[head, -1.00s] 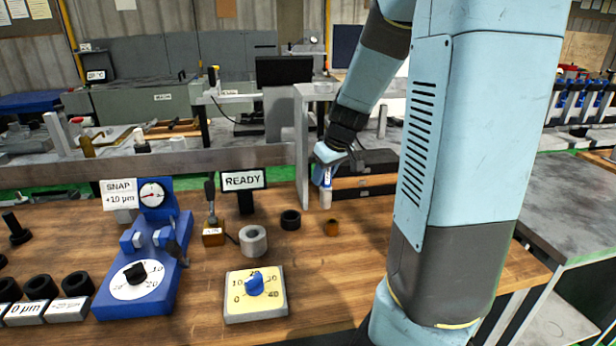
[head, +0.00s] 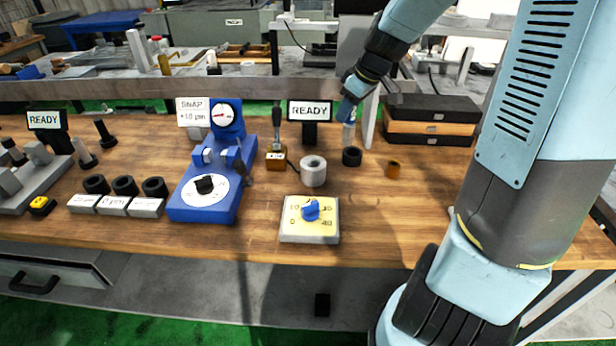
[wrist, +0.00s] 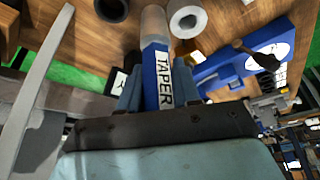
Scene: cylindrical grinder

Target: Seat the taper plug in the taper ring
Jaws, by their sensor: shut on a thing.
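The taper plug has a blue handle marked TAPER (wrist: 164,78) and a pale grey end (wrist: 153,24). My gripper (wrist: 158,85) is shut on the blue handle. In the head view my gripper (head: 351,98) holds the plug (head: 349,134) near upright, just above or behind a dark ring (head: 352,157) on the wooden bench; the exact gap is unclear. A thicker light grey ring (head: 313,171) stands to the left of the dark one. Both show in the wrist view, the dark ring (wrist: 112,9) and the grey ring (wrist: 186,18). Neither ring bears a readable name.
A small brown cylinder (head: 393,168) stands right of the dark ring. A READY display (head: 310,111), a blue dial gauge stand (head: 212,185) and a yellow dial box (head: 310,220) stand around the rings.

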